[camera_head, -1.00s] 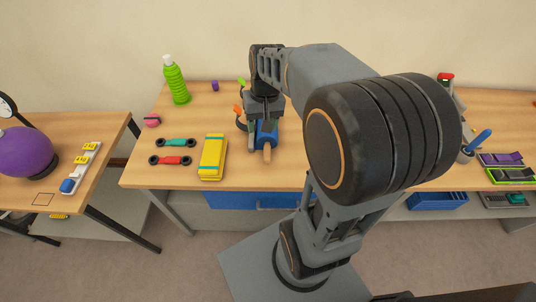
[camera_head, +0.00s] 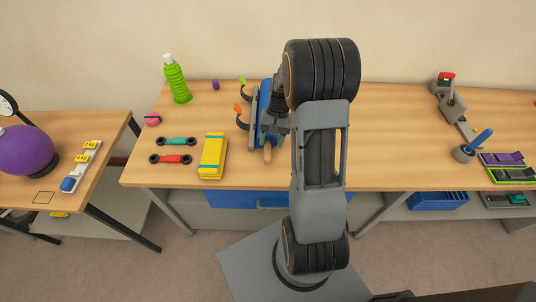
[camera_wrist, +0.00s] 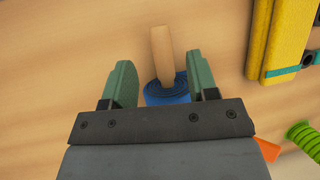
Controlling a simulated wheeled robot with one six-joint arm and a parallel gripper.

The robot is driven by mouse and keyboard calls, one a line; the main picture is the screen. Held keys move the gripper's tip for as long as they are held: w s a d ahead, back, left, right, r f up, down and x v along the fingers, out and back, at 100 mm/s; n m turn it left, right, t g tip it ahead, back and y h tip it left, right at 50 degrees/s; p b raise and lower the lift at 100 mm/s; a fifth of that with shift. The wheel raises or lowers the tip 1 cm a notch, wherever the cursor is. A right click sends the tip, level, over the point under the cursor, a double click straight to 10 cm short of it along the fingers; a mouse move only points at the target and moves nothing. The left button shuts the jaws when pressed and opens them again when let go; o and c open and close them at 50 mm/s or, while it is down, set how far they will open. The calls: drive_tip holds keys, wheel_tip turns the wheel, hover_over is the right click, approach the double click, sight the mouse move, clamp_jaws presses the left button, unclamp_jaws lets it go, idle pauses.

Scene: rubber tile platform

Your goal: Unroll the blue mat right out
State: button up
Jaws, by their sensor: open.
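The blue mat (camera_head: 264,97) is a roll lying lengthwise on the bench, partly hidden by my arm in the head view. A wooden rod (camera_head: 267,155) sticks out of its near end. In the wrist view the roll's coiled blue end (camera_wrist: 168,92) shows with the rod (camera_wrist: 162,55) coming out of its middle. My gripper (camera_wrist: 160,80) is open, with one green finger on each side of the roll's end. I cannot tell whether the fingers touch it. The fingertips are hard to make out in the head view.
Bench right of my arm is clear up to a grey lever device (camera_head: 452,105).

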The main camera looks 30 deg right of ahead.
sight(268, 155)
drive_tip(key=shift+x, duration=3.1)
clamp_jaws()
